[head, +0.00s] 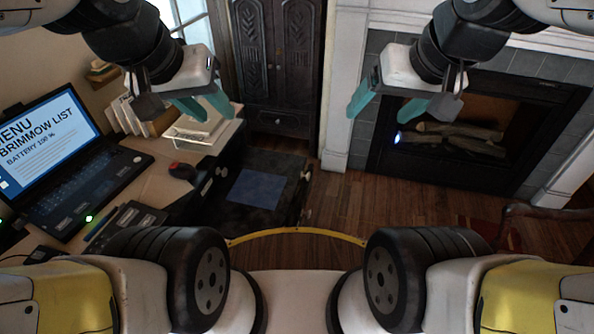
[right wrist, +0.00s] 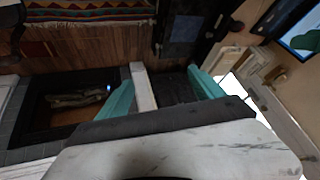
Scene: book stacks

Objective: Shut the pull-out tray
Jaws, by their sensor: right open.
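The pull-out tray (head: 281,214) is a dark drawer drawn out from the desk's right side, low in the middle of the head view. A flat blue item (head: 257,188) lies in it. Small light knobs (head: 307,213) show on its right front. The tray also seems to show at the top of the right wrist view (right wrist: 163,48). My left gripper (head: 209,108) is above the tray's far left, its teal fingers apart and empty. My right gripper (head: 385,106) is open and empty to the right of the tray, well above the floor; its fingers also show in the right wrist view (right wrist: 160,92).
The desk (head: 150,190) on the left bears a laptop (head: 60,150), a dark mouse (head: 181,171) and books (head: 140,115). A dark carved cabinet (head: 275,60) stands behind. A fireplace (head: 470,130) is at the right. The wooden floor (head: 345,205) right of the tray is clear.

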